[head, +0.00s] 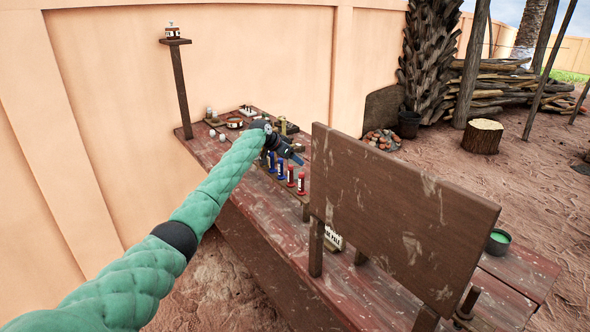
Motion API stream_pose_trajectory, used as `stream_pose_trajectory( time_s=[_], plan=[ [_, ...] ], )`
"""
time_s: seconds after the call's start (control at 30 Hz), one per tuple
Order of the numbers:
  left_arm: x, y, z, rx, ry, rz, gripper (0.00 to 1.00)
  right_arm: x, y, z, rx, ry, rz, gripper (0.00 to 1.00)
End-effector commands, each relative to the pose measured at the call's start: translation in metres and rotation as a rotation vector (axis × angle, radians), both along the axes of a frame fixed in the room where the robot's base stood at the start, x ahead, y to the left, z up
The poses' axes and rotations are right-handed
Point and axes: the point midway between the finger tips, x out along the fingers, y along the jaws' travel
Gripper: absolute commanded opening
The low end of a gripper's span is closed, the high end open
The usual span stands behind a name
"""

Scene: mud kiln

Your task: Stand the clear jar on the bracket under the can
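My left gripper (288,152) is over the middle of the long wooden table, at the end of my green-sleeved arm coming from the left. It is small and dark here, and I cannot tell whether it is open or holds anything. A small labelled container (173,32) stands on a little shelf (175,42) on top of a tall post at the table's far left corner. I cannot tell whether it is the can. I cannot pick out a clear jar or a bracket under a can; the large upright board hides part of the table. My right gripper is out of view.
The brown board (400,215) stands on legs across the table's near part. Several red and blue bottles (290,176) stand in a row below the gripper. Small items (234,122) lie at the far end. A green-filled bowl (498,241) sits right of the board.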

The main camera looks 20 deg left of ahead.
Motion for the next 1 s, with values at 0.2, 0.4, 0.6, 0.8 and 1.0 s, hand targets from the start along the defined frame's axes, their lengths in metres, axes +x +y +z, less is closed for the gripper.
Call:
stream_pose_trajectory(
  time_s=[0.2, 0.4, 0.6, 0.8, 1.0],
  plan=[
    [0.0, 0.0, 0.0, 0.0, 0.0, 0.0, 0.6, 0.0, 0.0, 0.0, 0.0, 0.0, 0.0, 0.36],
    [0.0, 0.0, 0.0, 0.0, 0.0, 0.0, 0.21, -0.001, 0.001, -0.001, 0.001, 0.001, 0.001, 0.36],
    [0.0, 0.0, 0.0, -0.001, -0.001, 0.0, 0.11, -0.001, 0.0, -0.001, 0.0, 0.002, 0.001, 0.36],
    [0.0, 0.0, 0.008, 0.0, -0.002, 0.0, 0.11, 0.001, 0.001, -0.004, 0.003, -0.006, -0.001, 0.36],
    [0.0, 0.0, 0.034, -0.001, -0.004, 0.0, 0.11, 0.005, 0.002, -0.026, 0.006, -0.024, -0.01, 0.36]
  ],
)
